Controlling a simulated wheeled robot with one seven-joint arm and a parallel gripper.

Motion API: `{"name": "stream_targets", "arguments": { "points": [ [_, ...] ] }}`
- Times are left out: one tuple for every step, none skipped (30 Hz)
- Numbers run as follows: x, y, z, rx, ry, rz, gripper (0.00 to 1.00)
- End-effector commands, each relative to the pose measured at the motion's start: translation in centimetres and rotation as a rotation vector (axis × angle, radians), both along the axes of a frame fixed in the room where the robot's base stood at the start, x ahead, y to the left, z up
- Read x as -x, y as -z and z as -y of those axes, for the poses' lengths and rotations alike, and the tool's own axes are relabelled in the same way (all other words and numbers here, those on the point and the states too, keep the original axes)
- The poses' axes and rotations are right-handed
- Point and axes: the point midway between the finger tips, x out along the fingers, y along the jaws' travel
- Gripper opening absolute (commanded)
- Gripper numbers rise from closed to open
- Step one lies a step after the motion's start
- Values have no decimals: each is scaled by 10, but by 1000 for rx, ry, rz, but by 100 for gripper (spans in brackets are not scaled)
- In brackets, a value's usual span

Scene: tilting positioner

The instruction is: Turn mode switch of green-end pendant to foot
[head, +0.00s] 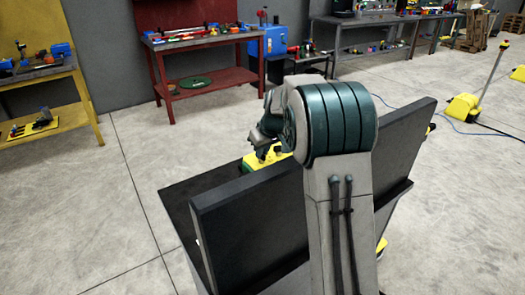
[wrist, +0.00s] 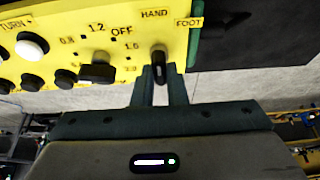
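The yellow pendant with the green end (head: 262,158) lies on the dark stand, partly hidden by my arm. In the wrist view its yellow face (wrist: 125,50) fills the upper left, with the green end (wrist: 194,48) at its right. The black mode switch (wrist: 159,58) sits below the labels OFF, HAND and FOOT; its upper end points roughly up at HAND. My gripper (wrist: 161,72) has one finger on each side of the switch's lower part, with a gap about as wide as the switch, and looks shut on it. The fingertips are hidden in the head view.
A knob (wrist: 97,68) and several push buttons, including a white one (wrist: 32,46), sit left of the switch. Dark upright panels (head: 250,230) of the stand flank my arm. A red workbench (head: 205,38) and a yellow bench (head: 45,75) stand farther back, with clear floor between.

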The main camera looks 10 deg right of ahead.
Motion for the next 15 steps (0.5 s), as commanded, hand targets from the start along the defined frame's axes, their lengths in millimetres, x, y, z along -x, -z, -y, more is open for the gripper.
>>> {"name": "stream_targets", "arguments": {
  "points": [
    [0, 0, 0, 0, 0, 0, 0],
    [0, 0, 0, 0, 0, 0, 0],
    [0, 0, 0, 0, 0, 0, 0],
    [0, 0, 0, 0, 0, 0, 0],
    [0, 0, 0, 0, 1, 0, 0],
    [0, 0, 0, 0, 2, 0, 0],
    [0, 0, 0, 0, 4, 0, 0],
    [0, 0, 0, 0, 8, 0, 0],
    [0, -1, -1, -1, 14, 1, 0],
    [0, -1, -1, 0, 21, 1, 0],
    [0, -1, -1, 0, 28, 1, 0],
    [0, -1, -1, 0, 41, 1, 0],
    [0, -1, -1, 0, 53, 1, 0],
    [0, -1, -1, 1, 65, 1, 0],
    [0, -1, -1, 1, 86, 1, 0]
  ]
}}
